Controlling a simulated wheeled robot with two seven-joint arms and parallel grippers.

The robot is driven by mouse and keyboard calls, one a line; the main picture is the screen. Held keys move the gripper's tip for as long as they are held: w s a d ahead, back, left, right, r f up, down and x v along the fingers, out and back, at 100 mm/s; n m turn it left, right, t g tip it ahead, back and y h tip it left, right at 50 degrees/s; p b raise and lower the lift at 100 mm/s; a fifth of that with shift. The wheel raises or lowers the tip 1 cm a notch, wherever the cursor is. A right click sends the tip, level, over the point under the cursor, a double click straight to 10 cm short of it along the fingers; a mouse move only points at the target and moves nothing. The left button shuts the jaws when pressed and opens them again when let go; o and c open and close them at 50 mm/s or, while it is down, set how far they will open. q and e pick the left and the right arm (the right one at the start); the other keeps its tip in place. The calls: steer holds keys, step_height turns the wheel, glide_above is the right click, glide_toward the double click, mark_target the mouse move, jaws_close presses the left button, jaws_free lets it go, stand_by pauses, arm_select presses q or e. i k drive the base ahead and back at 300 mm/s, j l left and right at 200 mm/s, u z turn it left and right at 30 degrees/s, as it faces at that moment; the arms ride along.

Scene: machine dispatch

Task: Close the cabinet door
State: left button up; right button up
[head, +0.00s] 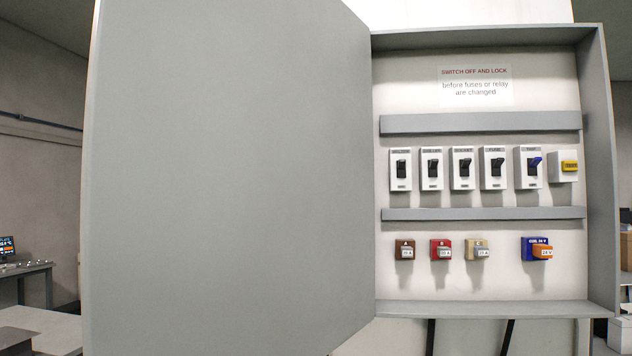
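The grey cabinet door (230,180) stands wide open, hinged on the left side of the cabinet. It fills much of the left half of the head view, and its free edge is at the far left, close to me. The grey cabinet (598,180) is open on the right, with its inside fully in sight. Neither of my grippers shows in the head view.
Inside are a row of switches (462,168), a yellow-fronted unit (569,166), several fuses (440,250) and a blue and orange relay (536,249). Two black cables (430,338) hang below. A table (38,270) with a screen stands far left.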

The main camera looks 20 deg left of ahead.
mark_target(227, 200)
steer(key=i+j+z, duration=0.15)
steer(key=j+z, duration=0.25)
steer(key=j, duration=0.6)
steer(key=j+z, duration=0.4)
steer(key=j, duration=0.65)
